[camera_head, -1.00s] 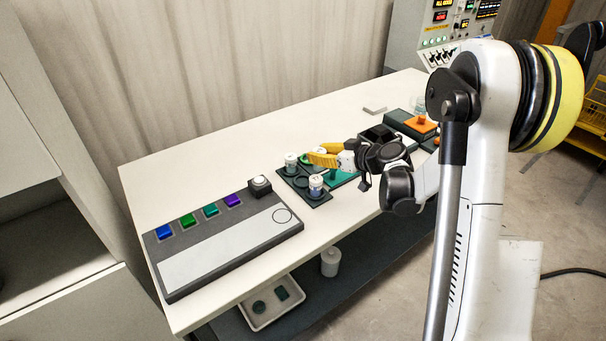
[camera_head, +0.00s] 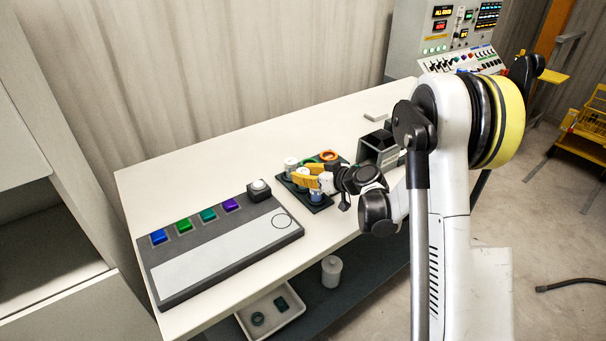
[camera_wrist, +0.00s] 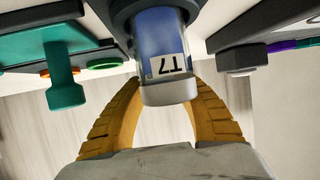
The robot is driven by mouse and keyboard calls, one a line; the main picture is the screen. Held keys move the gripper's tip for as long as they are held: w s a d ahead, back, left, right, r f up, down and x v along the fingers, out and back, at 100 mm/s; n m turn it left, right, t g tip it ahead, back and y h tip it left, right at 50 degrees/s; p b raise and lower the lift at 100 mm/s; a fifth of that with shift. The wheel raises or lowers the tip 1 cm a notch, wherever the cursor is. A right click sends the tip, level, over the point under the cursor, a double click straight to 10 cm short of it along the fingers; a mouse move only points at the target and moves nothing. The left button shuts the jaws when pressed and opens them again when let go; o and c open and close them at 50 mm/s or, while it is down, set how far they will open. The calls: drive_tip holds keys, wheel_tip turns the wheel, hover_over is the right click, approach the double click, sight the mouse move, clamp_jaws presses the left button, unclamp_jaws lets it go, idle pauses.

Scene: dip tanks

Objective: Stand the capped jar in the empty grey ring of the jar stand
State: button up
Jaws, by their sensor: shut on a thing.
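The capped jar (camera_wrist: 166,45) is blue with a pale grey cap and a white T7 label. It fills the upper middle of the inverted wrist view. My gripper (camera_wrist: 167,84) has its yellow fingers closed around the jar at the cap end; the fingertips are partly hidden behind it. A dark round part surrounds the jar's base at the top edge; whether the base rests in it cannot be told. In the head view, my gripper (camera_head: 309,179) is over the dark jar stand (camera_head: 325,204). The grey ring is not clearly visible there, under the fingers and jars.
A white-capped jar (camera_head: 290,164) stands at the stand's left, and a blue-banded jar (camera_head: 316,196) at its front. A teal knobbed piece (camera_wrist: 64,85) and an orange ring (camera_head: 328,155) are close by. A button panel (camera_head: 215,248) lies left; a dark open box (camera_head: 378,147) is right.

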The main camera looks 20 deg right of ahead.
drive_tip(key=o, duration=1.1)
drive_tip(key=shift+d+r+p, duration=0.1)
drive_tip(key=shift+r+p, duration=0.15)
drive_tip(key=shift+p, duration=0.1)
drive_tip(key=p+v, duration=0.3)
drive_tip(key=v, duration=0.9)
drive_tip(key=s+a+r+m+g+h, duration=0.35)
drive_tip(key=s+a+r, duration=0.45)
drive_tip(key=s, duration=0.3)
drive_tip(key=s+h, duration=0.1)
drive_tip(key=s, duration=0.4)
drive_tip(key=s+r+m+h, duration=0.1)
drive_tip(key=s, duration=0.4)
drive_tip(key=s+m+g+h, duration=0.1)
drive_tip(key=s, duration=0.5)
drive_tip(key=shift+s+r+m, duration=0.15)
drive_tip(key=shift+m, duration=0.1)
